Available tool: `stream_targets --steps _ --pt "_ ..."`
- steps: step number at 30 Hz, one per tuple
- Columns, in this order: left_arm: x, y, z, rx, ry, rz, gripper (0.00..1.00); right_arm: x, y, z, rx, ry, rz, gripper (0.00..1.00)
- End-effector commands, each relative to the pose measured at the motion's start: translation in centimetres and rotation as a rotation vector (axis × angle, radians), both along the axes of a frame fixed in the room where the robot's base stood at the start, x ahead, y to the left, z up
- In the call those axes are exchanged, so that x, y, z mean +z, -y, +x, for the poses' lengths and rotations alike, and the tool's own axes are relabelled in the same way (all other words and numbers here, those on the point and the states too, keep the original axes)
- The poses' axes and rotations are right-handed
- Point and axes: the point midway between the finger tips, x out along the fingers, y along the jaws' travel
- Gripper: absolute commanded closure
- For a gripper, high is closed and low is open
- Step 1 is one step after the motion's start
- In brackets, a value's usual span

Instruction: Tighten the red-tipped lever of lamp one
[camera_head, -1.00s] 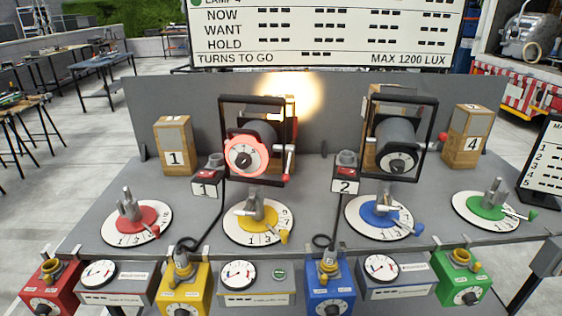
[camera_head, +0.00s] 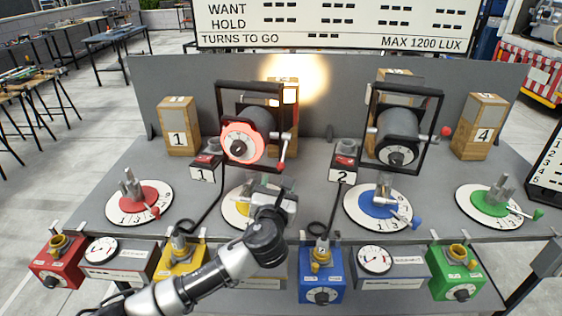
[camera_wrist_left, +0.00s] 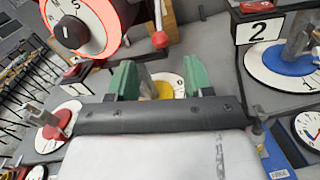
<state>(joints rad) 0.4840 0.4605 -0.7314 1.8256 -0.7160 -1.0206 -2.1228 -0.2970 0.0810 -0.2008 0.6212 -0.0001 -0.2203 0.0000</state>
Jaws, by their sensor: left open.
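Lamp one (camera_head: 245,138), in a black yoke, has a red-glowing dial ring and stands behind the sign marked 1 (camera_head: 202,175). Its red-tipped lever (camera_head: 281,162) hangs at the lamp's right side, tip downward. In the left wrist view the lever's red ball (camera_wrist_left: 160,40) shows beyond the fingers, slightly above the gap between them. My left gripper (camera_head: 278,197) is over the yellow dial, in front of and below the lever. Its green fingers (camera_wrist_left: 157,66) are apart with nothing gripped, and not touching the lever. My right gripper is out of view.
Lamp two (camera_head: 400,135) stands to the right with its own red-tipped lever (camera_head: 445,131). The yellow dial (camera_head: 238,203) is partly hidden under my arm. Red (camera_head: 135,198), blue (camera_head: 380,203) and green (camera_head: 490,201) dials line the bench. A black cable (camera_head: 213,205) runs left of my gripper.

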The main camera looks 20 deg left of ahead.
Motion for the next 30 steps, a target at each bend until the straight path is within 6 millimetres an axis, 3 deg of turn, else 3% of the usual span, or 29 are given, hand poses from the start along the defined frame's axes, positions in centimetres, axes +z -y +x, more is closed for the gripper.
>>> stream_targets --steps 15,21,30 --pt "0.0 -1.6 8.3 0.003 -0.001 -0.005 0.49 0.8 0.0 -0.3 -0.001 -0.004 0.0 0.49" --pt "0.0 -1.9 9.5 0.001 -0.002 -0.008 0.49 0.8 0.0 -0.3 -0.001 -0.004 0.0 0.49" --pt "-0.1 -1.9 9.6 0.001 -0.002 -0.008 0.49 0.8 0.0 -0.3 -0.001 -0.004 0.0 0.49"
